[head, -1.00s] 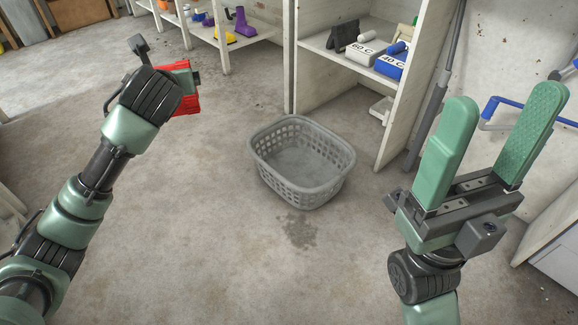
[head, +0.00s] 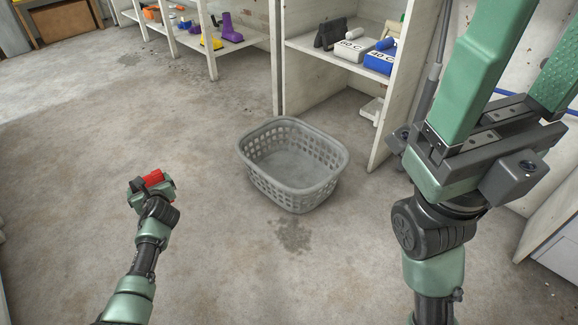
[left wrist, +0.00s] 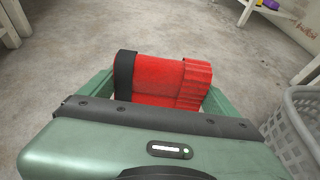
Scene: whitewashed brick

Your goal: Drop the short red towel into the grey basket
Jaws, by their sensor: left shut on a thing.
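The short red towel (head: 153,178) is rolled up and held in my left gripper (head: 153,183), left of the basket in the head view. In the left wrist view the towel (left wrist: 165,78) sits between the two green fingers, with a dark band at its left end. The grey basket (head: 276,188) stands on the floor and its visible inside is empty. Its edge also shows at the right of the left wrist view (left wrist: 290,130). My right gripper (head: 512,75) is open and empty, high at the right; its fingertips are partly cut off.
White shelving (head: 392,110) stands behind and right of the basket, with boxes labelled 60 C (head: 353,49) and 40 C (head: 379,61). A low bench (head: 215,47) with boots is at the back. The floor around the basket is clear.

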